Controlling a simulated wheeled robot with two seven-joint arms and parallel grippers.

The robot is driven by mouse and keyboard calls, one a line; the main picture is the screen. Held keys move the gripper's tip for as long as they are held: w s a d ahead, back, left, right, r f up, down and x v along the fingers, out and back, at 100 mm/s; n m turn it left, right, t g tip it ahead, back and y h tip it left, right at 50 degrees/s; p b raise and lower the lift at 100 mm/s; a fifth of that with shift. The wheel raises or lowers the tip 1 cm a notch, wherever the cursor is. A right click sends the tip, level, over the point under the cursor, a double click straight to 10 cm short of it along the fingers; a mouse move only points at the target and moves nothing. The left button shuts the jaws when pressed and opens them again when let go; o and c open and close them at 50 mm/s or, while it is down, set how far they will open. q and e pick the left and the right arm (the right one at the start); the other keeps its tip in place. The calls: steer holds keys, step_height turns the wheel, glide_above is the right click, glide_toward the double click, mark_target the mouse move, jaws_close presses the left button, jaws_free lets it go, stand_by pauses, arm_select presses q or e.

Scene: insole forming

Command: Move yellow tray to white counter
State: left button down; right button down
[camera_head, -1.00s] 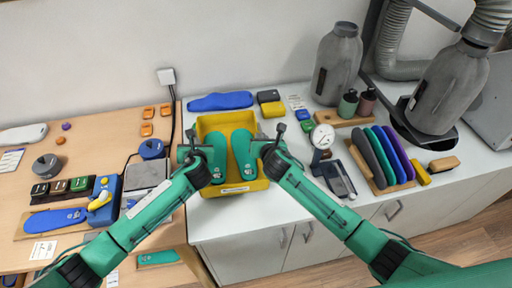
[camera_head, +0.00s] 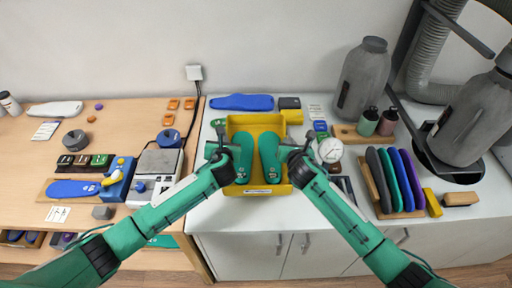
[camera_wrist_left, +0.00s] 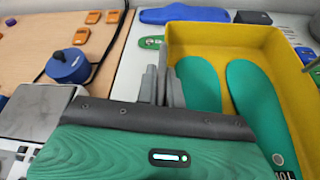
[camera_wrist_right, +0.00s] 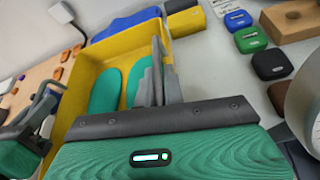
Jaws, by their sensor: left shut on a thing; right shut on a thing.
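The yellow tray (camera_head: 258,190) is over the left part of the white counter (camera_head: 235,230) in the head view, with two green insoles (camera_head: 243,152) lying in it. My left gripper (camera_head: 222,155) is shut on the tray's left wall. My right gripper (camera_head: 297,160) is shut on its right wall. The tray also shows in the left wrist view (camera_wrist_left: 205,38) and the right wrist view (camera_wrist_right: 88,75), with a wall between the fingers in each. I cannot tell whether the tray's underside touches the counter.
A blue insole shape (camera_head: 242,102) and a black box (camera_head: 289,103) lie behind the tray. A round white gauge (camera_head: 331,150) stands close on its right, before a rack of coloured insoles (camera_head: 395,180). A wooden table (camera_head: 120,125) with a scale (camera_head: 158,163) is at the left.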

arm_select(q)
steer(key=shift+f, duration=0.15)
arm_select(e)
steer(key=shift+d, duration=0.15)
